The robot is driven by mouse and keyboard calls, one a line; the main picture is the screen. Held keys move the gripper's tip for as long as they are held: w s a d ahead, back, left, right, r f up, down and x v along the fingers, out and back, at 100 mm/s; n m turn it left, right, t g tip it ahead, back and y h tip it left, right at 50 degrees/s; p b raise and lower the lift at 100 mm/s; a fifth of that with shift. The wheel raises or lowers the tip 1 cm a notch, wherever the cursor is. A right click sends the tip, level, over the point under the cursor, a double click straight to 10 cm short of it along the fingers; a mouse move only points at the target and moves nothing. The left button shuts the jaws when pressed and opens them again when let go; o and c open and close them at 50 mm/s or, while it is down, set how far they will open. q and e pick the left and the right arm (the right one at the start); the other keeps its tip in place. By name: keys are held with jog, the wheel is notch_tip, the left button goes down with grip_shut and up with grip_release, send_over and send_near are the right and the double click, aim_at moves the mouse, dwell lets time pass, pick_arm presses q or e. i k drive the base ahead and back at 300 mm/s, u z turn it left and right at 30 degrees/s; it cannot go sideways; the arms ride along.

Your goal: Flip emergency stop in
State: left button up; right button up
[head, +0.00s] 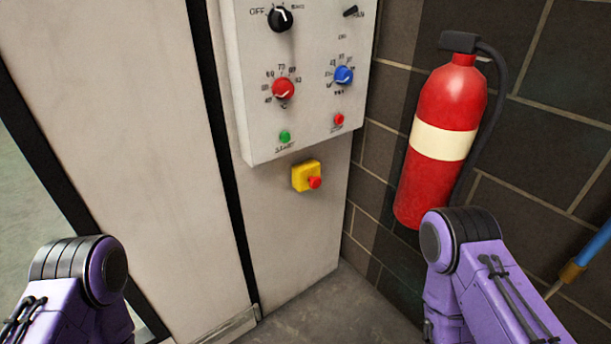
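The emergency stop is a yellow box (303,174) with a red push button (314,182) on its front. It is fixed to the light panel wall just below the control box, near the middle of the head view. The red button stands out from the yellow box. Purple arm links of mine show at the lower left and lower right. Neither gripper is in view, and nothing of mine touches the emergency stop.
Above it, the white control box (310,115) carries a black knob (280,18), a red knob (283,88), a blue knob (344,75), a green button (285,136) and a small red button (339,119). A red fire extinguisher (428,185) hangs on the dark brick wall at right.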

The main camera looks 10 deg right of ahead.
aim_at(316, 181)
jog(key=u, duration=0.5)
jog(key=k, duration=1.25)
jog(key=z, duration=0.4)
jog(key=i, duration=1.6)
jog(key=u, duration=0.25)
